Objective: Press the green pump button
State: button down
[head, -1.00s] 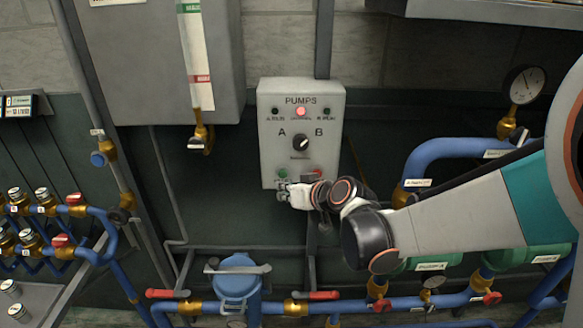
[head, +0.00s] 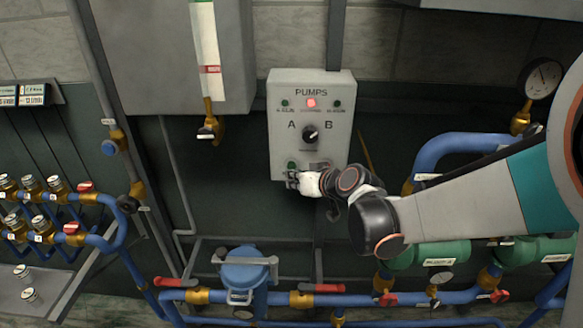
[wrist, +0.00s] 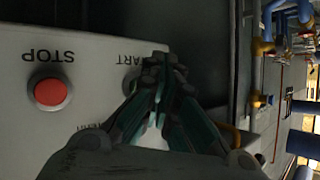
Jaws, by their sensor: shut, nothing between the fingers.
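The grey PUMPS control box (head: 345,125) hangs on the wall in the middle of the head view. Its green button (head: 292,165) shows at the lower left of the box, just above my fingertips. My gripper (head: 291,181) is shut and empty at the box's lower left corner. In the wrist view, my closed fingertips (wrist: 163,66) are beside the START label, and they hide most of the button there. The red STOP button (wrist: 48,92) is clear to the left; in the head view my gripper hides it. I cannot tell whether my fingertips touch the box.
A black A/B selector knob (head: 310,134) and a lit red lamp (head: 311,103) are higher on the box. Blue pipes (head: 350,299) with red-handled valves run below. A pressure gauge (head: 541,78) is at right, and a grey tank (head: 150,60) at upper left.

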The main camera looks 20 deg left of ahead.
jog(key=shift+w, duration=0.1)
dwell(0.7)
jog(key=shift+w+a, duration=0.1)
jog(key=shift+w, duration=0.25)
jog(key=shift+w+a, duration=0.1)
jog(key=shift+w, duration=0.35)
dwell(0.8)
jog(key=shift+s, duration=0.1)
jog(key=shift+s+d, duration=0.2)
jog(key=shift+s, duration=0.6)
jog(key=shift+s, duration=0.1)
jog(key=s, duration=0.2)
jog(key=s+d, duration=0.1)
jog(key=s, duration=0.1)
jog(key=shift+s+d+b, duration=0.1)
jog(key=shift+s+b, duration=0.2)
jog(key=shift+s, duration=0.05)
dwell(0.5)
